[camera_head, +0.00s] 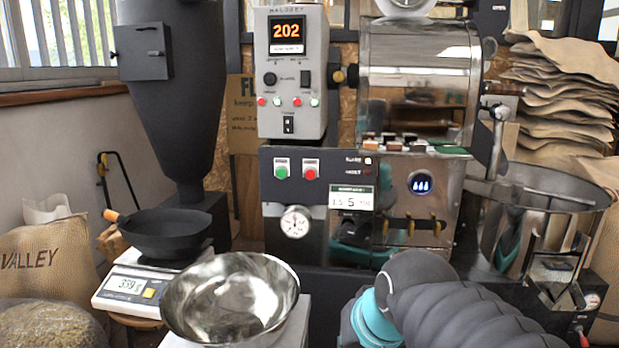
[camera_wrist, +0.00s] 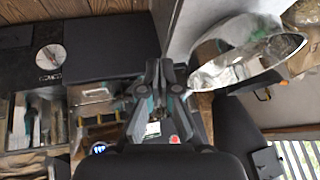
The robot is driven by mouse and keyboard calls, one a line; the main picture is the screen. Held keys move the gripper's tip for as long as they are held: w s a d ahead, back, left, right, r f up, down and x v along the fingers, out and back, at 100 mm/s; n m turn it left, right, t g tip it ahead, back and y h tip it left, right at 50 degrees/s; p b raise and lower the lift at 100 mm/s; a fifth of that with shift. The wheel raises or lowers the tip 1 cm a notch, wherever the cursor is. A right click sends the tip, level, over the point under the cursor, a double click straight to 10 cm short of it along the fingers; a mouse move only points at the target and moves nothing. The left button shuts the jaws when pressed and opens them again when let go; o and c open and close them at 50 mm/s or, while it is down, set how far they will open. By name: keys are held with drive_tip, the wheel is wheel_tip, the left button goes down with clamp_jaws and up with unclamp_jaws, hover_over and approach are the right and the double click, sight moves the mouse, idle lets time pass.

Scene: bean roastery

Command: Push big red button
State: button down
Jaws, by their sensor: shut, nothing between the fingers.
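The red button (camera_head: 310,173) is a round button in a pale square plate on the black front panel (camera_head: 340,230) of the roaster. A green button (camera_head: 281,172) sits just left of it. In the wrist view a small red spot (camera_wrist: 175,140) shows beside my gripper; I cannot tell for sure whether it is this button. My gripper (camera_wrist: 160,66) has its fingers together and empty in the wrist view, apart from the panel as far as I can see. In the head view only my arm shows, low at the right of centre, and the fingers are hidden.
A steel bowl (camera_head: 232,292) stands in front of the panel at lower left, also in the wrist view (camera_wrist: 250,55). A scale (camera_head: 128,288), a black pan (camera_head: 165,232) and a dial gauge (camera_head: 295,222) are nearby. A grey control box (camera_head: 290,75) is above; the cooling drum (camera_head: 545,190) is right.

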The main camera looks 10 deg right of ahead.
sight(310, 177)
drive_tip(key=w+r+m+t+y+b, duration=0.1)
drive_tip(key=w+m, duration=0.4)
drive_tip(key=w, duration=0.8)
drive_tip(key=w+r+m+t+y+b, duration=0.1)
drive_tip(key=w+r+m+t, duration=0.2)
drive_tip(key=w, duration=1.1)
drive_tip(key=w+r+m+t+y, duration=0.1)
drive_tip(key=w+r+m, duration=0.4)
drive_tip(key=w, duration=0.9)
drive_tip(key=shift+d+r+m+t+y+b, duration=0.3)
drive_tip(key=shift+m+t+b, duration=0.1)
drive_tip(key=shift+m, duration=0.7)
drive_tip(key=shift+w, duration=0.15)
drive_tip(key=shift+w+d+f+p, duration=0.1)
drive_tip(key=shift+w+d+p, duration=0.35)
drive_tip(key=shift+w+p, duration=0.65)
drive_tip(key=shift+w+d+r+p, duration=0.1)
drive_tip(key=shift+w+d+p, duration=0.35)
drive_tip(key=shift+w, duration=1.2)
drive_tip(key=shift+w+d+f+p, duration=0.1)
drive_tip(key=shift+w+d+p, duration=0.3)
drive_tip(key=shift+w+p, duration=0.7)
drive_tip(key=shift+w, duration=0.4)
drive_tip(key=shift+w+d, duration=0.1)
drive_tip(key=shift+w, duration=0.15)
